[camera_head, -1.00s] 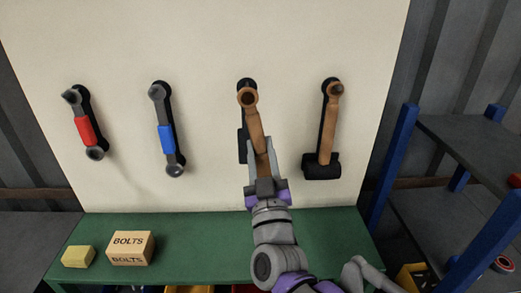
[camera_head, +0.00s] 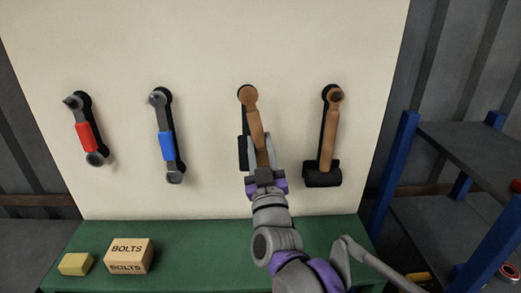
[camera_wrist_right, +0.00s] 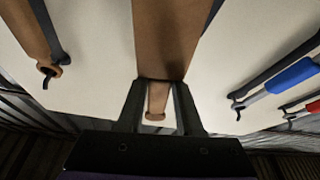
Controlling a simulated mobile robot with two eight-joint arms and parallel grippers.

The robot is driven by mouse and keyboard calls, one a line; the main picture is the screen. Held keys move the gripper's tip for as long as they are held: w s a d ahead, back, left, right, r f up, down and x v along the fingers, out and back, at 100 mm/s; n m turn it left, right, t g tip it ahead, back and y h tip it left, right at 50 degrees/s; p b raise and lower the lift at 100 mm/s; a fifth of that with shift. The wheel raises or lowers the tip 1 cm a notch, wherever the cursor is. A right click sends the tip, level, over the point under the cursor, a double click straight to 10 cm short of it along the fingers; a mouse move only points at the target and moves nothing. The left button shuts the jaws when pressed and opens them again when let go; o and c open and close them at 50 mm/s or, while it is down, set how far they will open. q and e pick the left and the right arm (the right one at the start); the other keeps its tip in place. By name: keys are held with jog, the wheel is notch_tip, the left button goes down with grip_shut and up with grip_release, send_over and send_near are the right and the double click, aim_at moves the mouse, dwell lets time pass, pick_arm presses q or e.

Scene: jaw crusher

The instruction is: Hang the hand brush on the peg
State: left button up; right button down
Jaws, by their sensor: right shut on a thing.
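The hand brush (camera_head: 254,118) has a brown wooden handle. It stands nearly upright in front of the pale board, with its rounded end at the top, over the upper end of a black painted outline (camera_head: 243,153). My right gripper (camera_head: 262,160) is shut on the lower part of it. In the right wrist view the brush (camera_wrist_right: 172,35) fills the top middle, and its narrow end shows between the fingers. The peg is hidden behind the handle end, so I cannot tell whether the brush is on it. My left gripper is not in view.
A wooden-handled mallet (camera_head: 326,140) hangs close on the right. A blue-banded wrench (camera_head: 166,140) and a red-banded wrench (camera_head: 87,135) hang on the left. Below, the green bench (camera_head: 195,245) holds a BOLTS box (camera_head: 128,255) and a yellow block (camera_head: 75,264). A blue-posted shelf (camera_head: 395,165) stands on the right.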

jog(key=shift+w+f, duration=0.1)
jog(key=shift+w, duration=1.45)
jog(key=shift+w+f+b, duration=0.3)
jog(key=shift+w+f, duration=0.2)
jog(key=shift+w, duration=0.15)
jog(key=shift+c, duration=2.4)
grip_release()
jog(key=shift+f, duration=0.1)
jog(key=shift+s, duration=0.1)
